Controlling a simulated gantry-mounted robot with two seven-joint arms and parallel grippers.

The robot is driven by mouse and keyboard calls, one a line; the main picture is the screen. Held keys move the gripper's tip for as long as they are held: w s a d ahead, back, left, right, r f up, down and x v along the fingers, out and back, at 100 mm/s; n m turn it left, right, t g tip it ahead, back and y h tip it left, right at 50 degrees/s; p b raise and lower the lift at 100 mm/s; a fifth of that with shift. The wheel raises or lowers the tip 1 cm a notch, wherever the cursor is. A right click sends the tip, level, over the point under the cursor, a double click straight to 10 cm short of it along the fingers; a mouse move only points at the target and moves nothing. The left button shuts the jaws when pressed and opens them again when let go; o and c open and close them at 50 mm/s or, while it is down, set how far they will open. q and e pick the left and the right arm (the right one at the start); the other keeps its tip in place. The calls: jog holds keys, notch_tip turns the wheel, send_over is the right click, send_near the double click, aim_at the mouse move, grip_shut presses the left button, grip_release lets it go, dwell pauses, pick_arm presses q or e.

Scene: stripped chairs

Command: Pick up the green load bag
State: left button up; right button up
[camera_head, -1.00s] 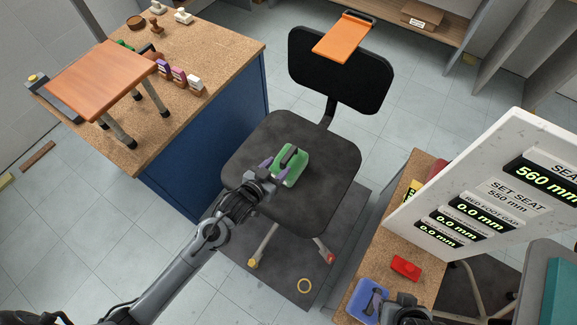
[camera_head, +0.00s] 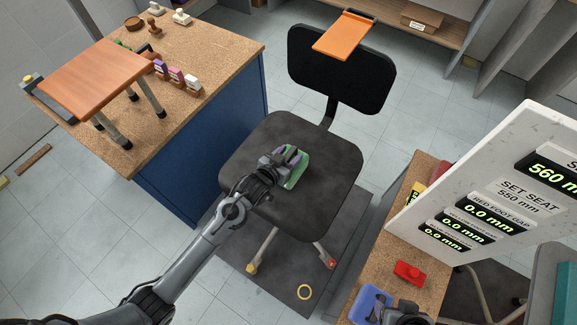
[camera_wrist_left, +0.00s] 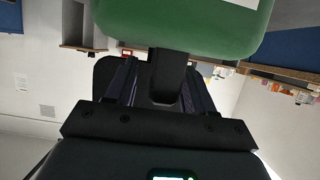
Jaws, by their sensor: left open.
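The green load bag (camera_head: 295,172) lies on the dark seat of the office chair (camera_head: 325,175). It also fills the top of the left wrist view (camera_wrist_left: 190,25), with a white patch at its edge. Its dark handle (camera_wrist_left: 168,75) hangs between the fingers of my left gripper. My left gripper (camera_head: 284,160) is open, with its purple-lined fingers at the bag's handle side, and partly hides the bag. Whether the fingers touch the handle I cannot tell. A dark part of my right arm (camera_head: 405,314) shows at the bottom edge; its fingers are not clear.
The chair's backrest (camera_head: 342,70) rises behind the seat, with an orange board (camera_head: 343,36) on top. A cork-topped bench (camera_head: 225,50) with a wooden stool stands left. A white display panel (camera_head: 500,180) and a blue tray (camera_head: 368,302) are at right.

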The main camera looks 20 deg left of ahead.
pick_arm(q)
grip_shut()
dwell(1.3)
jog(key=shift+w+r, duration=0.15)
jog(key=shift+r, duration=0.25)
